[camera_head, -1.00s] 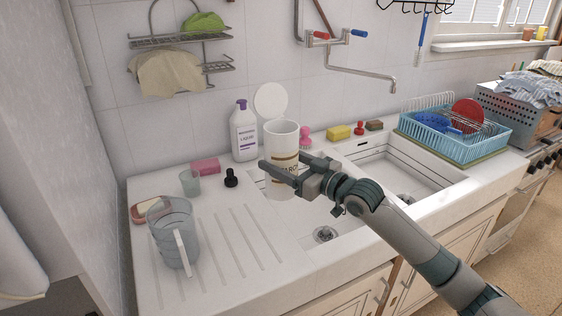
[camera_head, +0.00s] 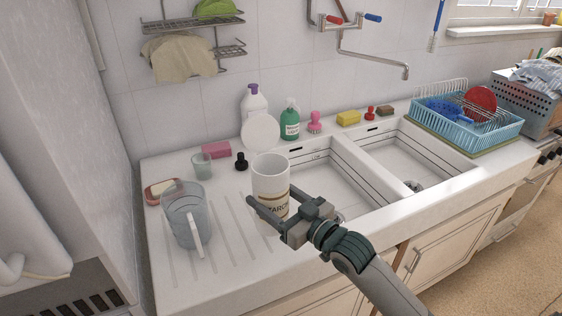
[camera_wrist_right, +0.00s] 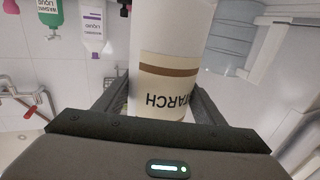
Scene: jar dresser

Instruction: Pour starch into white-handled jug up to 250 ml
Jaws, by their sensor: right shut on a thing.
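The white starch jar (camera_head: 270,180), lettered STARCH with a brown band, is held upright in my right gripper (camera_head: 271,208), shut around its lower body. Its round white lid (camera_head: 261,132) stands open behind the rim. The jar also fills the middle of the right wrist view (camera_wrist_right: 165,50), between the two fingers. The clear bluish jug with a white handle (camera_head: 184,214) stands on the ribbed drainboard, left of the jar and apart from it. Its contents and scale are not readable. A bluish clear part of the jug shows in the wrist view (camera_wrist_right: 230,42). My left gripper is not in view.
A small glass (camera_head: 202,166), pink sponge (camera_head: 216,150), black stopper (camera_head: 241,162) and soap dish (camera_head: 160,191) lie behind the jug. Bottles stand by the wall, including a green one (camera_head: 290,121). Two sink basins (camera_head: 320,185) open to the right. Ribbed drainboard between jug and jar is free.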

